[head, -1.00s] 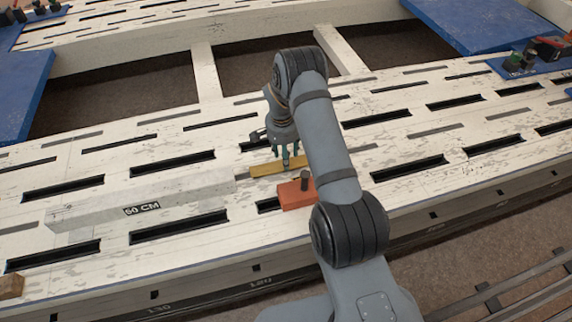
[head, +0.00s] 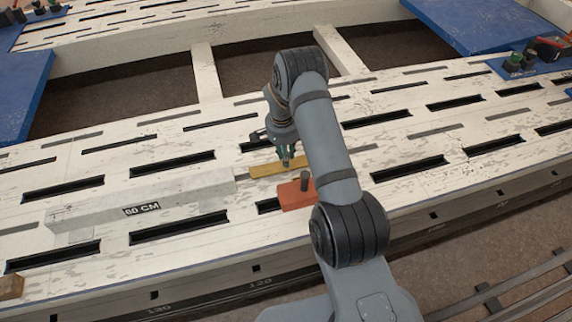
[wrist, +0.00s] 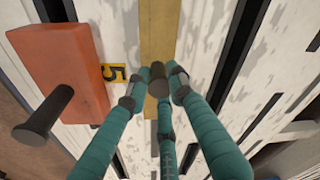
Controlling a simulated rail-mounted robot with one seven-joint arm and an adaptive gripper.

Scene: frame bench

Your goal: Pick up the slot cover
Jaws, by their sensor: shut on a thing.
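The slot cover appears to be the long yellow strip (head: 264,171) lying on the white slotted bench, with a short dark knob standing up from it. In the wrist view the yellow strip (wrist: 158,28) runs away from me, and the round top of its knob (wrist: 157,72) sits between my fingertips. My gripper (head: 287,161) has its teal fingers shut around that knob. In the wrist view my gripper (wrist: 157,90) covers the near part of the strip. I see no clear gap between strip and bench.
An orange block (head: 290,197) with a dark peg lies close beside the strip, on its near side. A pale "60 CM" beam (head: 100,212) lies to the left. Dark open slots and grey-filled slots cover the bench (head: 330,218). Blue panels (head: 475,30) lie farther back.

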